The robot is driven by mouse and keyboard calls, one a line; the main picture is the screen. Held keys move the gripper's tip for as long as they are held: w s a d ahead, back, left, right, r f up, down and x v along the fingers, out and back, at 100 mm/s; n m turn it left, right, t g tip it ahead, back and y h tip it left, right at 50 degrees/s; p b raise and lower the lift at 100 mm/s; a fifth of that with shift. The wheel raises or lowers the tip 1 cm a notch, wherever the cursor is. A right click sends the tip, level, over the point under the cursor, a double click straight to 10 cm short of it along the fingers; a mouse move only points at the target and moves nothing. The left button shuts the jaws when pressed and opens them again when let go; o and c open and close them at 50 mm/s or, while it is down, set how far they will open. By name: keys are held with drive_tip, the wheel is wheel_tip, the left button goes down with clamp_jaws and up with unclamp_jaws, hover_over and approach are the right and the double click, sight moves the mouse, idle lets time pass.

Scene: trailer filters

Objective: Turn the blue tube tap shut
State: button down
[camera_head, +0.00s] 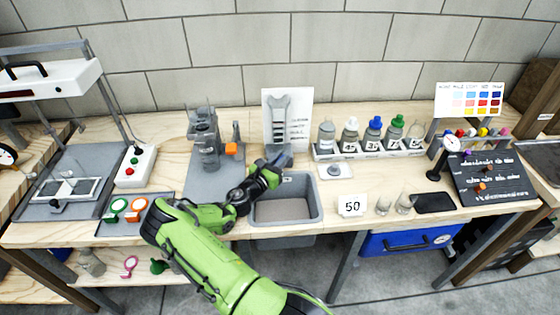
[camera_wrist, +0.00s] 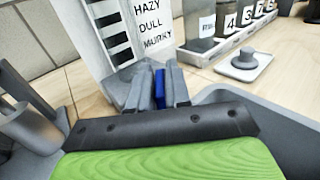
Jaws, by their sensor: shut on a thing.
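The blue tube tap (camera_wrist: 159,84) shows in the wrist view as a small blue piece between my fingers. My gripper (camera_wrist: 159,92) is shut on it, with a grey finger on each side. The fingers hide most of the tap, so its turn angle cannot be told. In the head view my gripper (camera_head: 274,165) is at the back left of the grey sink, in front of the white chart (camera_head: 288,101). The tap cannot be made out there.
The grey sink (camera_head: 317,206) lies just right of my gripper. A grey stand (camera_head: 205,140) with an orange block (camera_head: 231,149) is to the left. Several bottles (camera_head: 373,133) stand in a tray at the right.

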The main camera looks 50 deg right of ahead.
drive_tip(key=m+g+b, duration=0.1)
drive_tip(key=m+g, duration=0.1)
drive_tip(key=g, duration=0.1)
drive_tip(key=m+g+b, duration=0.2)
drive_tip(key=g, duration=0.1)
drive_tip(key=shift+w+f+y+b, duration=0.2)
drive_tip(key=shift+y+b, duration=0.1)
drive_tip(key=m+g+y+b, duration=0.1)
drive_tip(key=g+b, duration=0.1)
drive_tip(key=shift+r+m+g, duration=0.1)
drive_tip(key=shift+m+g, duration=0.3)
drive_tip(key=shift+r+g+y, duration=0.1)
drive_tip(key=shift+g+y, duration=0.2)
drive_tip(key=c, duration=1.2)
unclamp_jaws()
drive_tip(key=shift+o, duration=0.2)
drive_tip(key=shift+r, duration=0.1)
